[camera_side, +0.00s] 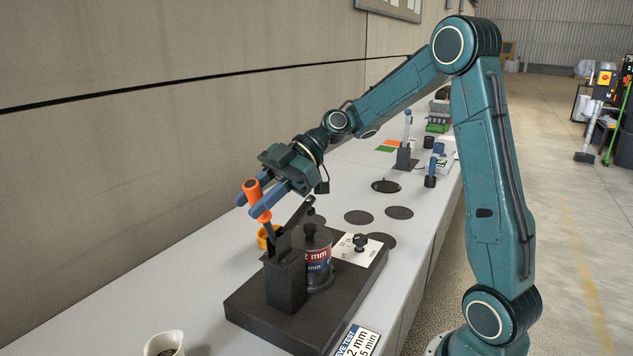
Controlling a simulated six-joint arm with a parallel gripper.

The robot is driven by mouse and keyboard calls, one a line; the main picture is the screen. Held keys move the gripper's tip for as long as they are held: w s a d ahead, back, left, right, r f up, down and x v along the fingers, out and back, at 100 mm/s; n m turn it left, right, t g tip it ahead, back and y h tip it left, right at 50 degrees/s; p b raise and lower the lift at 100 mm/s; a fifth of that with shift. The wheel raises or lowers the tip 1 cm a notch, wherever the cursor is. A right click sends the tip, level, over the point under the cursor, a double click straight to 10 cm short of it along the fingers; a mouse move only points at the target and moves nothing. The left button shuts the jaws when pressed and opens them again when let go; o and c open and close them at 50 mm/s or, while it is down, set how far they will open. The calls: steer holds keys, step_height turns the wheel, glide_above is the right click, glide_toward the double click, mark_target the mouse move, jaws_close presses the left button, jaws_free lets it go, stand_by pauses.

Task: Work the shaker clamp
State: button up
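The shaker clamp has a dark upright block (286,285) and an orange handle (257,200) that stands up, tilted slightly left. A dark clamp arm (299,212) slants up to the right from the block. Beside it, a grey sieve cylinder (318,262) with red and blue "mm" labels and a black knob on top stands upright on a dark base (250,306). My gripper (250,205) is at the handle, its two blue fingers on either side of it. I cannot tell whether they press on it.
A white plate with a black knob (357,248) lies right of the cylinder. A white cup (164,345) and a sieve test card (358,341) are at the front. Several dark discs (358,217) lie behind on the bench. A wall runs along the left.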

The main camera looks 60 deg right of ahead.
steer(key=shift+o, duration=1.2)
steer(key=shift+a+f, duration=0.1)
steer(key=shift+a, duration=0.1)
